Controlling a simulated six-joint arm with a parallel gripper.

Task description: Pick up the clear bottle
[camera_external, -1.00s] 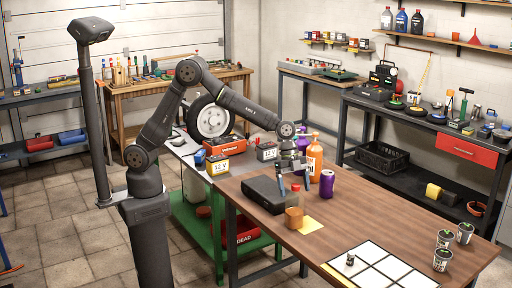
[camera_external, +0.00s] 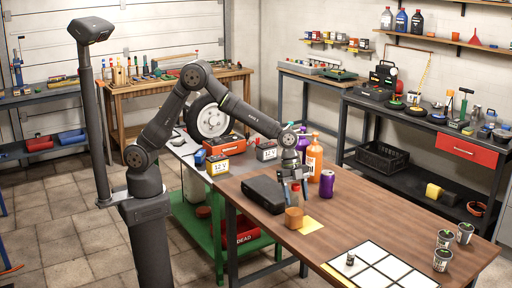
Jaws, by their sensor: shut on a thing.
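The clear bottle (camera_external: 295,198) is small in the view, with a dark reddish cap (camera_external: 295,187). It is upright at the table's left part, just behind a brown-orange block or cup. My gripper (camera_external: 294,190) points down from above, its two fingers on either side of the bottle's upper part and shut on it. The fingers partly cover the bottle, and its base is hidden behind the brown-orange object (camera_external: 294,218). I cannot tell whether the bottle touches the table.
A black case (camera_external: 263,194) lies left of the gripper. A purple can (camera_external: 327,184) and an orange bottle (camera_external: 314,158) stand to the right and behind.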

